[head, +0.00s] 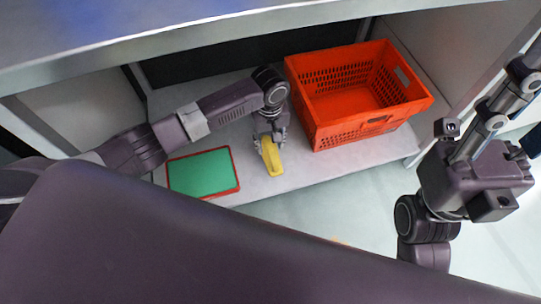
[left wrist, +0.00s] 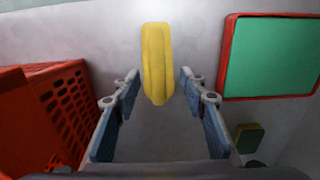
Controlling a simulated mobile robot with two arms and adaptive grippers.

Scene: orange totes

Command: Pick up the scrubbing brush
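The scrubbing brush appears as a long yellow object (head: 272,158) lying on the grey shelf, between the green-and-red board and the orange tote. In the left wrist view the yellow brush (left wrist: 158,50) points lengthwise toward me. My left gripper (head: 270,141) is above the brush's far end in the head view. In the left wrist view its two blue-padded fingers (left wrist: 160,78) are spread, one on each side of the brush's near end, with gaps on both sides. My right arm is at the right of the head view; its fingers do not show.
An orange tote (head: 322,136) stands right of the brush, its wall also showing in the left wrist view (left wrist: 22,125). A red-rimmed green board (head: 203,172) lies to the left. A small yellow-green sponge (left wrist: 249,138) shows at lower right. An upper shelf (head: 190,42) overhangs the space.

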